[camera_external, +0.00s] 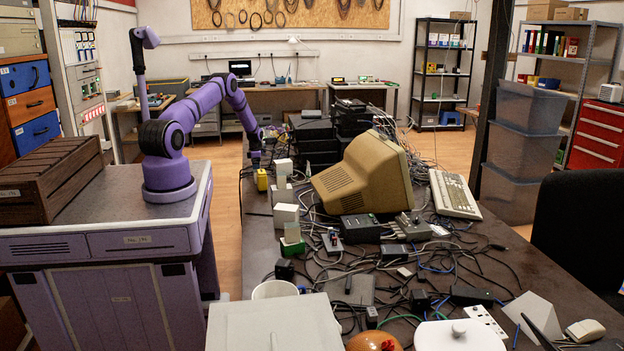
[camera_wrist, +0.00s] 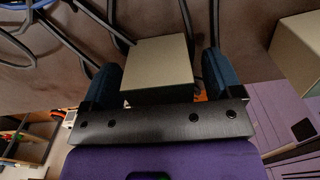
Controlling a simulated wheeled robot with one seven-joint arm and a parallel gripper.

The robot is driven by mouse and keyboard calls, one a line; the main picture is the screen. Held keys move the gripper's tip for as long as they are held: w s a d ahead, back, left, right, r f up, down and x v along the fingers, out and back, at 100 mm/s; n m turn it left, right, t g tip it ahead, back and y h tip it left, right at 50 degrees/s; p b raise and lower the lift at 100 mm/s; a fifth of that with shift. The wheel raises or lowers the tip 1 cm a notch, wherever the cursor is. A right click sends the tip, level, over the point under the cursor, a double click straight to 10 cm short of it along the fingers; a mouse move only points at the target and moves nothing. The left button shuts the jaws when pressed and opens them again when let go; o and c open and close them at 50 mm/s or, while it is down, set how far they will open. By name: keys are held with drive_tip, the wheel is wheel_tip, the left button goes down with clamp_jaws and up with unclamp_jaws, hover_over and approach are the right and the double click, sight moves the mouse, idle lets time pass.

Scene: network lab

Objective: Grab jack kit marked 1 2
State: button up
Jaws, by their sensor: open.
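Several small boxes stand along the left edge of the dark table; no "1 2" mark is legible on any. In the external view these include a yellow box (camera_external: 262,180), a pale upright box (camera_external: 284,167), a white box (camera_external: 285,214) and a white-and-green box (camera_external: 292,247). My gripper (camera_external: 255,158) points down just above the yellow box. In the wrist view a box with a beige top (camera_wrist: 158,60) and dark side lies between the two blue fingers of my open gripper (camera_wrist: 161,72). Contact cannot be told.
Another beige box (camera_wrist: 301,48) is at the right in the wrist view. Cables run beside the boxes. A beige monitor (camera_external: 365,172), a keyboard (camera_external: 454,194) and black stacked devices (camera_external: 318,145) crowd the table. Open floor (camera_external: 229,185) lies left of the table.

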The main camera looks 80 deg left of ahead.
drive_tip(key=c, duration=1.1)
drive_tip(key=shift+o, duration=0.2)
drive_tip(key=shift+r, duration=0.1)
